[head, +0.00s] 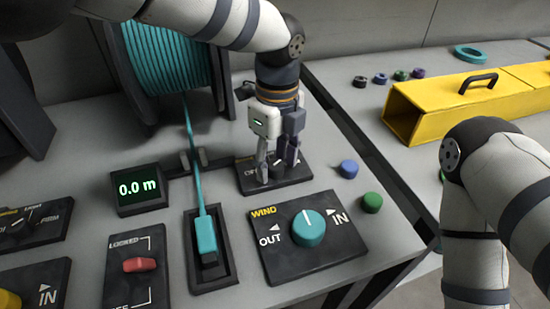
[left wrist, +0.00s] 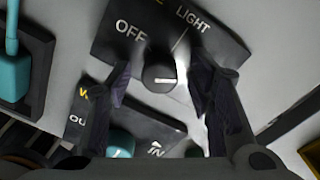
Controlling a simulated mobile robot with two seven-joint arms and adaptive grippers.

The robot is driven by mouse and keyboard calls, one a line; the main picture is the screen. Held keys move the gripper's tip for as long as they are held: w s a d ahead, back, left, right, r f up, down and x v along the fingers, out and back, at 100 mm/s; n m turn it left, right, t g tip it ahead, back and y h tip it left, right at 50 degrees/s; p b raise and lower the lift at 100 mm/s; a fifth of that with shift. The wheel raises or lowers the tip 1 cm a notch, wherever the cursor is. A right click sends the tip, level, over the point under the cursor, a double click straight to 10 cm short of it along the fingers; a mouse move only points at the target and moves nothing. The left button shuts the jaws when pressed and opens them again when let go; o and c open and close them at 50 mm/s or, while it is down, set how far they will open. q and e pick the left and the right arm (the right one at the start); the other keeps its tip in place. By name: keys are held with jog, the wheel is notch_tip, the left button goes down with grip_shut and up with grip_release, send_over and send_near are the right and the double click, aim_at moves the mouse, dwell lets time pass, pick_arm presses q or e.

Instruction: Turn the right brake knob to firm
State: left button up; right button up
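The right brake knob (left wrist: 160,78) is a small dark knob with a white pointer mark, on a dark panel (left wrist: 225,45) with OFF and LIGHT labels in the left wrist view. The pointer lies roughly sideways toward the right finger there. No FIRM label is readable on this panel. In the head view the panel (head: 301,172) stands behind the WIND panel, its knob mostly hidden by my left gripper (head: 277,170). My left gripper (left wrist: 158,85) is open, its fingers on either side of the knob with visible gaps. My right gripper is out of view; only its arm shows.
The WIND panel with its teal knob (head: 308,228) sits just in front. Blue (head: 348,168) and green (head: 372,202) caps lie to the right. A teal cable spool (head: 165,60), a 0.0 m display (head: 139,189) and a red lock switch (head: 139,264) are left.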

aim_at(276, 163)
pick_arm(q)
notch_tip(276, 163, up, 12)
dwell(0.4)
jog(key=shift+w+d, duration=0.1)
